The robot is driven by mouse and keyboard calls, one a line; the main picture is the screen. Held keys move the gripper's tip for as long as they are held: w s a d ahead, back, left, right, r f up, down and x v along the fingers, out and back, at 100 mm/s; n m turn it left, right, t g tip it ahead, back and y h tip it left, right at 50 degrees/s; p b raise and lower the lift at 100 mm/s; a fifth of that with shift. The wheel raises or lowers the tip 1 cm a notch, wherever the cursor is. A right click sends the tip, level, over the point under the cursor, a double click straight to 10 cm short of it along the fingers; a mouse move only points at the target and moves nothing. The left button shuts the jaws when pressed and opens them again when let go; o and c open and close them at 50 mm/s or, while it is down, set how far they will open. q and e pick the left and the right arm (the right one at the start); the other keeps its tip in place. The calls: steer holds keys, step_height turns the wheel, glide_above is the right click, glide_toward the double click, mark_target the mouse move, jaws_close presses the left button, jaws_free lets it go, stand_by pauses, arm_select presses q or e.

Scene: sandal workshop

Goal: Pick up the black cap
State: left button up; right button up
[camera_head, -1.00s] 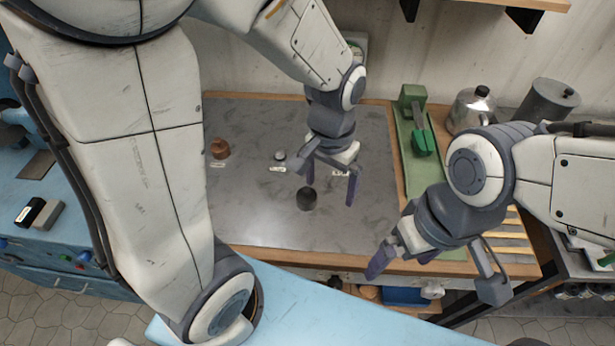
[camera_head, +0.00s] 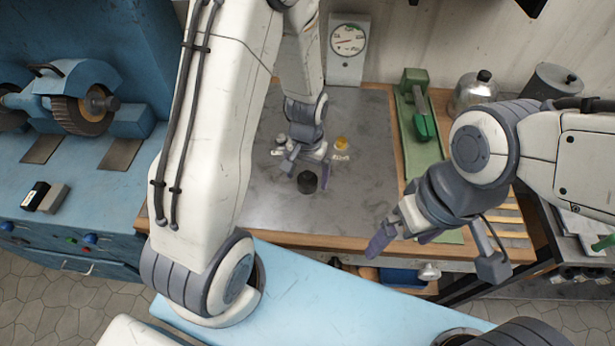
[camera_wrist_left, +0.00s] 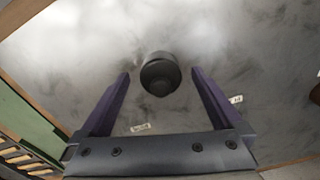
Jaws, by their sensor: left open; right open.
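The black cap (camera_head: 307,182) is a small dark round piece on the grey metal work surface (camera_head: 350,215). In the left wrist view the black cap (camera_wrist_left: 160,74) lies ahead of the fingertips, centred between them and not touching either. My left gripper (camera_head: 307,176) is open, just above and around the cap in the head view; it also shows open and empty in the left wrist view (camera_wrist_left: 162,76). My right gripper (camera_head: 428,255) is open and empty at the right, in front of the table's edge.
A yellow piece (camera_head: 341,143) and a small grey-white piece (camera_head: 280,141) stand behind my left gripper, with small labels. A green tray (camera_head: 415,150) with a green tool lies at the right. A dial gauge (camera_head: 347,42) stands at the back.

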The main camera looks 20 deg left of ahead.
arm_select(q)
steer(key=shift+f, duration=0.95)
steer(key=c, duration=1.4)
steer(key=shift+r, duration=0.1)
